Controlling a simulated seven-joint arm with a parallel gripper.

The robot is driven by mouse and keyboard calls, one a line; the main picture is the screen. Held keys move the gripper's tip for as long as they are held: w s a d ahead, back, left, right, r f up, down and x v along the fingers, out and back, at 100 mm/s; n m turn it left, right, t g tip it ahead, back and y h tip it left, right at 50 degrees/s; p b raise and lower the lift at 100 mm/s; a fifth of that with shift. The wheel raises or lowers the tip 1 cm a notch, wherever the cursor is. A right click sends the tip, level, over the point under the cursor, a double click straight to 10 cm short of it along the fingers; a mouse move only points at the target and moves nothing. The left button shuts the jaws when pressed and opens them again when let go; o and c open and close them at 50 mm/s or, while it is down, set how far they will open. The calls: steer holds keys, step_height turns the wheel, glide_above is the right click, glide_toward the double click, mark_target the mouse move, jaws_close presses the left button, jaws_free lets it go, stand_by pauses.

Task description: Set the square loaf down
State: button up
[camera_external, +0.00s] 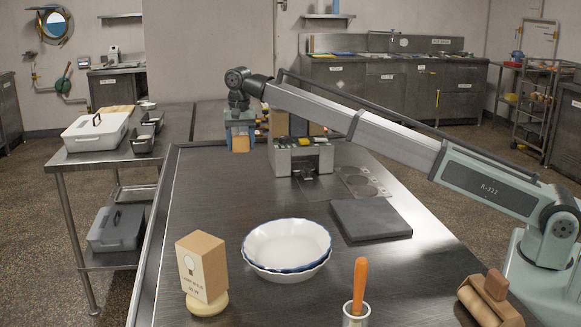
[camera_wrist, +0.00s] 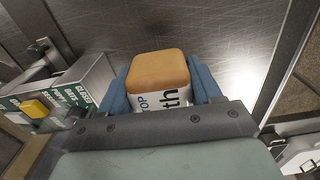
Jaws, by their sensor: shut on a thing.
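The square loaf (camera_wrist: 158,72) has a golden-brown crust and a white wrapped or printed side with black letters. It sits between the blue fingers of my gripper (camera_wrist: 160,88) in the wrist view. The fingers are shut on its two sides. In the external view my gripper (camera_external: 240,133) points down at the far left part of the steel table (camera_external: 190,215), and a small tan part of the loaf (camera_external: 240,144) shows between the blue fingers. The loaf is close to the tabletop; I cannot tell whether it touches.
A grey station with green labels (camera_external: 302,158) stands just right of my gripper; its labelled panel (camera_wrist: 60,100) shows in the wrist view. White bowls (camera_external: 288,246), a dark slab (camera_external: 370,220) and a bulb box (camera_external: 202,266) stand nearer. The table's left edge is close to the gripper.

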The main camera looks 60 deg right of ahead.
mark_target(242, 180)
steer(key=shift+f, duration=4.95)
steer(key=shift+f, duration=0.15)
steer(key=o, duration=1.1)
steer(key=shift+c, duration=0.2)
step_height(242, 180, up, 12)
steer(key=shift+r, duration=0.15)
steer(key=shift+d, duration=0.1)
